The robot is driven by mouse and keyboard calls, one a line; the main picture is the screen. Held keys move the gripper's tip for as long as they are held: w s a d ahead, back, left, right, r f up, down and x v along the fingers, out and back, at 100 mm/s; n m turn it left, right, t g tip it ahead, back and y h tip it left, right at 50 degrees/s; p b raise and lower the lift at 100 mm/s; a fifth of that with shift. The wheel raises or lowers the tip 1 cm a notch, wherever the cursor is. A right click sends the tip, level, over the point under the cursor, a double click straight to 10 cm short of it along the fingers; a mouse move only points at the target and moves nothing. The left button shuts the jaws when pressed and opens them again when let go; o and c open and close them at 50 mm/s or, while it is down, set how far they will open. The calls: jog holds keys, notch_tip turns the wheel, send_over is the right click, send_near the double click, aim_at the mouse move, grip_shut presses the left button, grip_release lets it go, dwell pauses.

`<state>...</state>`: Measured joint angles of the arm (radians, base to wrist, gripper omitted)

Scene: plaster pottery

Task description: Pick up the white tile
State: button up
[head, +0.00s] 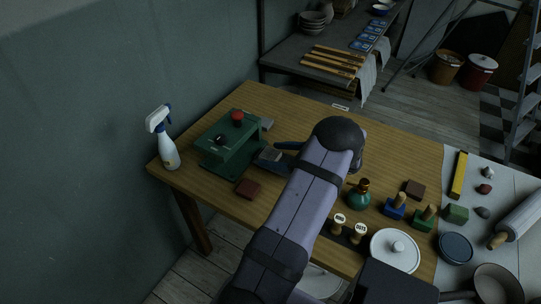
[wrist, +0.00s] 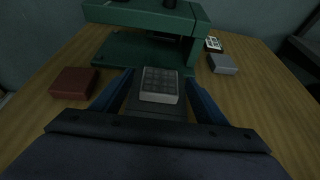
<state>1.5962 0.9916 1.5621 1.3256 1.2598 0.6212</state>
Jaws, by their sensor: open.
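A pale tile (wrist: 159,97) with a dark gridded top lies between the fingers of my gripper (wrist: 158,86) in the wrist view, close to the green press. It is the likeliest white tile, though its top looks grey in this light. My gripper is open, with one blue finger on each side of the tile and gaps showing between. In the head view my gripper (head: 276,154) is just right of the press, and my arm hides part of the table there.
The green press (wrist: 125,50) stands just beyond the fingers. A red-brown tile (wrist: 74,83) lies left, a grey tile (wrist: 222,64) right, with a white gridded piece (wrist: 213,43) behind it. A spray bottle (head: 168,148) stands at the table's left corner.

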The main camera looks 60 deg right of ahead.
jog(key=c, duration=1.3)
jog(key=shift+r, duration=0.1)
